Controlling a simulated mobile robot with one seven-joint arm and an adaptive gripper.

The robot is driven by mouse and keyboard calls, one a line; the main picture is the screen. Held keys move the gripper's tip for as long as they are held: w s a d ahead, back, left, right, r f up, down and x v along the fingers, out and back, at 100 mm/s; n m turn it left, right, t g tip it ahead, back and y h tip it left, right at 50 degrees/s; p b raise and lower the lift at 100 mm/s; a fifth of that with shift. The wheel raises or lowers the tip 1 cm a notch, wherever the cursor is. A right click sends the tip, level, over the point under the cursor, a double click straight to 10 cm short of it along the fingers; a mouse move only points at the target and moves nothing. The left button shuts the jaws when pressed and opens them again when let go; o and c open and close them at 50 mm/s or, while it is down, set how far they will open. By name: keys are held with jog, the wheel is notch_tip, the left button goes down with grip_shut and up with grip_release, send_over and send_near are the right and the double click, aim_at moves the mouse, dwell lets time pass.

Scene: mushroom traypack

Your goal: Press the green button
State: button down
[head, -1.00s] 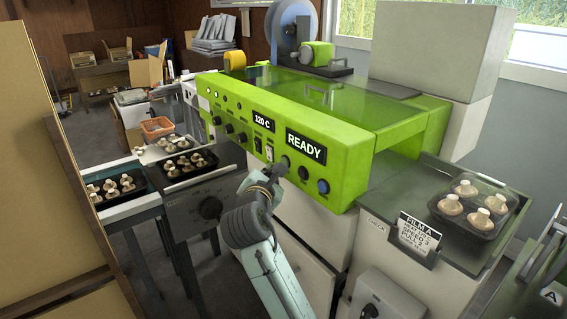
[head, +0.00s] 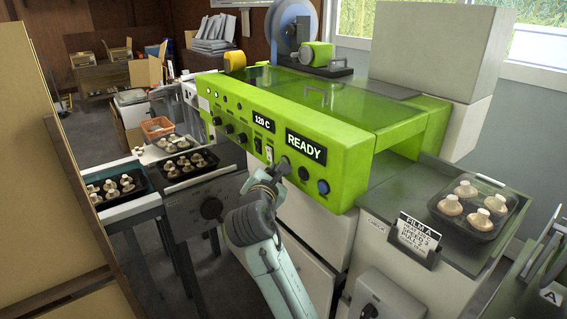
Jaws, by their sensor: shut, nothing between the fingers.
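The lime-green sealing machine (head: 345,160) has a front panel with a row of round controls. A "120 C" display (head: 263,122) and a "READY" display (head: 306,148) are lit on it. My gripper (head: 282,167) is shut and empty, with its tip at the panel's lower edge, just below left of the "READY" display. A round control (head: 286,161) shows at the tip, partly covered. I cannot tell its colour or whether the tip touches it. A dark button (head: 303,173) and a blue button (head: 323,187) are to the right. No button reads clearly as green.
A tray of mushrooms (head: 490,231) sits on the right-hand surface behind a "FILM A" sign (head: 417,237). A tan board (head: 30,130) fills the left edge.

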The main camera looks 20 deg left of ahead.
jog(key=shift+w+d, duration=0.3)
jog(key=shift+w, duration=0.05)
dwell(0.7)
dwell(0.4)
jog(key=shift+s+a, duration=0.55)
jog(key=shift+s, duration=0.15)
jog(key=shift+s+a+p, duration=0.2)
jog(key=shift+s+a, duration=0.6)
jog(key=shift+s, duration=0.2)
jog(key=shift+s+a+p, duration=0.2)
jog(key=shift+s+a, duration=0.55)
jog(key=shift+s, duration=0.25)
